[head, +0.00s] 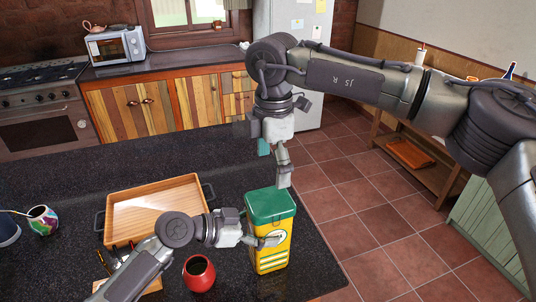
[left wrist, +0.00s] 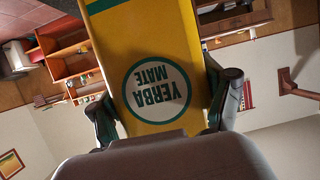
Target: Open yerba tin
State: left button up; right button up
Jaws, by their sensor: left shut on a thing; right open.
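The yerba tin (head: 272,246) is a tall yellow box with a green lid (head: 270,204), standing upright near the counter's right edge. The lid looks closed. My left gripper (head: 262,240) is shut on the tin's body from the left. In the left wrist view the tin (left wrist: 150,35) fills the middle, its "YERBA MATE" label upside down, with a finger of the left gripper (left wrist: 160,112) on each side. My right gripper (head: 282,166) is open and empty, pointing down just above the back right of the lid. I cannot tell whether it touches the lid.
A wooden tray (head: 118,205) lies to the left of the tin. A red mate cup (head: 199,273) stands in front of the tray, and a colourful cup (head: 42,220) is at the far left. The tiled floor (head: 375,215) drops away right of the counter.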

aim_at(273, 199)
pick_arm(q)
jog(key=shift+s+f, duration=0.1)
jog(key=shift+f, duration=0.2)
pick_arm(e)
notch_tip(273, 199, down, 9)
jog(key=shift+r, duration=0.1)
jog(key=shift+c, duration=0.3)
jog(key=c, duration=1)
jog(key=shift+r, duration=0.25)
pick_arm(q)
jog(key=shift+a+f, duration=0.1)
pick_arm(e)
jog(key=shift+r, duration=0.9)
